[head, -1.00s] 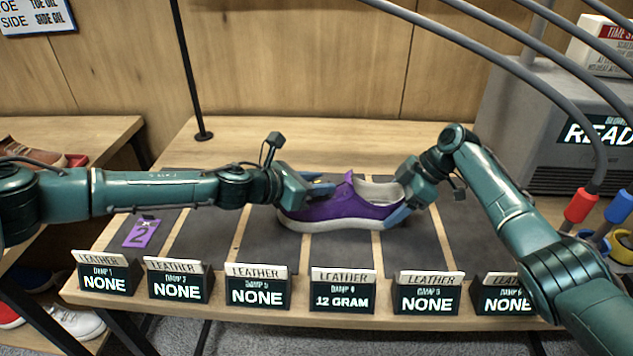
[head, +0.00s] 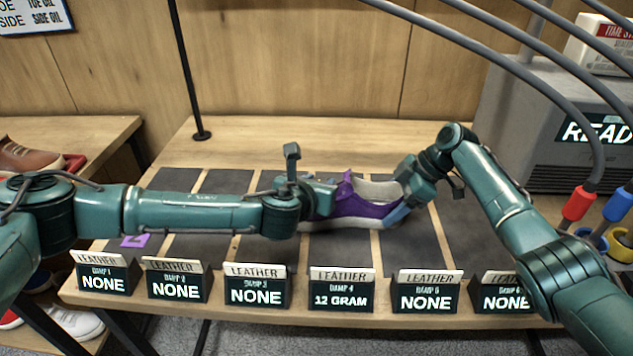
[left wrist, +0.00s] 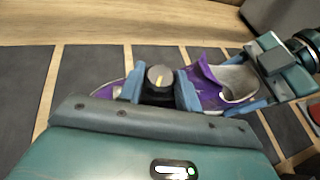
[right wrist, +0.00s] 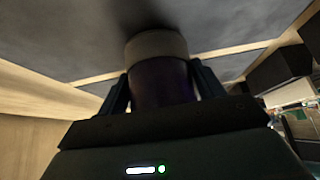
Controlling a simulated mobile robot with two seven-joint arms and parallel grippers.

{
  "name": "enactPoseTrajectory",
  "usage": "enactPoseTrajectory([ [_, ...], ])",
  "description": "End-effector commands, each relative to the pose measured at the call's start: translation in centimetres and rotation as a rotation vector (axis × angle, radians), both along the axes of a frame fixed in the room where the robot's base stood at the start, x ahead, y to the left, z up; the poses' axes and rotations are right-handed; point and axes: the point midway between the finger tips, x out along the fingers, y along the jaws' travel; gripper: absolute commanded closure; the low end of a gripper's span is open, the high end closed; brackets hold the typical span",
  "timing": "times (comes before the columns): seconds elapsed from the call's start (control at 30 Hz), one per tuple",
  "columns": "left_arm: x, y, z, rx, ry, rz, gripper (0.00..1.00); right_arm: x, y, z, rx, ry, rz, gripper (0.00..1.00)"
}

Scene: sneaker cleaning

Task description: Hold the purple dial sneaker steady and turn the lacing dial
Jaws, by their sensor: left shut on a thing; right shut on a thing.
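The purple sneaker (head: 352,207) with a white sole sits on the dark mats in the middle of the bench, its heel to the right. My right gripper (head: 398,205) is shut on its heel; the right wrist view shows the heel (right wrist: 162,82) between the two fingers. My left gripper (head: 318,190) is at the toe side, over the front of the sneaker. The left arm hides much of the toe in the head view.
Several small signs stand along the front edge, including one reading 12 GRAM (head: 342,300). A purple tag (head: 135,241) lies at the left. A grey machine (head: 550,115) stands at the right, with hoses hanging over the bench. The mats behind the sneaker are clear.

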Motion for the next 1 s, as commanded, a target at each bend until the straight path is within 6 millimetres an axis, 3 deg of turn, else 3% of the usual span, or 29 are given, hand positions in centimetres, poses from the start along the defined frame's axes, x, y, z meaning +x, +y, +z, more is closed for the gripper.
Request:
enactPoseTrajectory([
  [0.5, 0.03, -0.49, 0.03, 0.0, 0.0, 0.379, 0.89, -0.13, 0.15, -0.06, 0.001, 0.002, 0.008, 0.63],
  [1.0, 0.05, -0.42, 0.06, 0.001, -0.002, 0.472, 0.89, -0.15, 0.19, -0.08, 0.001, 0.002, 0.01, 0.63],
])
